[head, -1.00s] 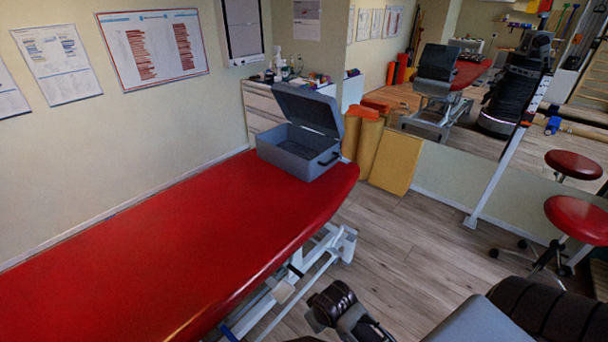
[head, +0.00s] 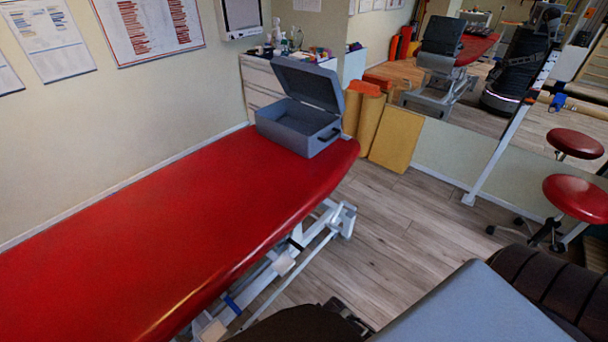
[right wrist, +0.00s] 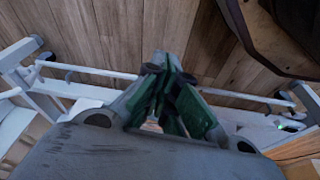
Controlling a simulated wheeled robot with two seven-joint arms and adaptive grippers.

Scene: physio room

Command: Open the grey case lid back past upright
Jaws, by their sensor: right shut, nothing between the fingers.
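The grey case (head: 318,148) sits at the far end of the red treatment table, with a dark handle on its right side. No gripper is near the case. My right gripper (right wrist: 165,75) shows in the right wrist view, fingers together and empty, above the floor beside white table-frame bars. My left gripper is not in view.
The red treatment table (head: 180,210) is bare before the case. Yellow rolls and blocks (head: 395,138) stand on the floor beyond its end. A white cabinet (head: 257,85) with small items is behind. Red stools (head: 578,195) stand at right. Open wooden floor (head: 410,220) lies between.

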